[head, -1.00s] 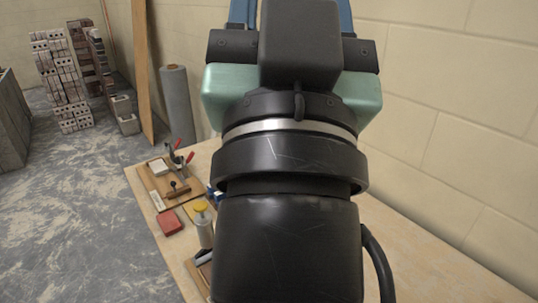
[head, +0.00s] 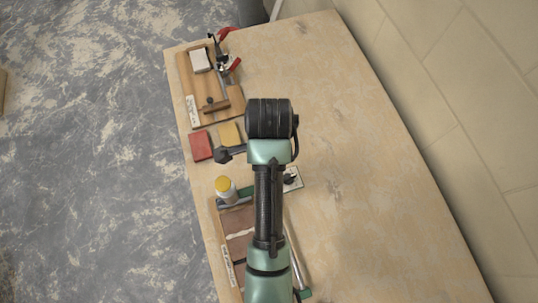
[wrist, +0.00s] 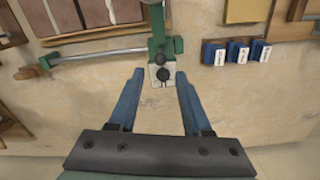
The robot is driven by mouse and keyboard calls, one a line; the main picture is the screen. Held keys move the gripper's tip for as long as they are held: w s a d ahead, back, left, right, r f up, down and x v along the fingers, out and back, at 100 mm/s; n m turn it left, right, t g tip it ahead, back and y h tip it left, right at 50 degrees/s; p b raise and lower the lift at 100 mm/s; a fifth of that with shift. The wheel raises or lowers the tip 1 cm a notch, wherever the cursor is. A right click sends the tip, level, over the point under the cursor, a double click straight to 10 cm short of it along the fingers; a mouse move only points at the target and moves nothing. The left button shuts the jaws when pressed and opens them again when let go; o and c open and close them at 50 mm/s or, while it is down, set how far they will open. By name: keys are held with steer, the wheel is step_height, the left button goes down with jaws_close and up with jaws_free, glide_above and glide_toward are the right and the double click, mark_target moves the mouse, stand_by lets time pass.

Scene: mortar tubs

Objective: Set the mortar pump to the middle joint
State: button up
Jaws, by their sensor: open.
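A wooden board (head: 222,228) carries brown bricks (head: 238,248) with joints between them; the bricks (wrist: 70,14) also show at the top left in the wrist view. A metal rod (wrist: 105,50) runs beside them to a green bracket (wrist: 162,30). The bracket's end has a pale plate with a black knob (wrist: 161,75). Which part is the mortar pump, I cannot tell for sure. My gripper (wrist: 160,73) is open, its blue fingers either side of the pale plate; contact cannot be judged. In the head view my arm hides my gripper and part of the board.
A yellow-capped bottle (head: 225,188) stands by the board. A red block (head: 201,146) and a yellow block (head: 230,134) lie beyond it, before another wooden board (head: 233,98) with red-handled clamps. Several blue blocks (wrist: 213,53) show in the wrist view. The table's right side is clear.

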step_height(320, 180, down, 10)
steer(key=shift+f+p, duration=0.25)
steer(key=shift+p, duration=0.65)
jaws_close()
stand_by(0.8)
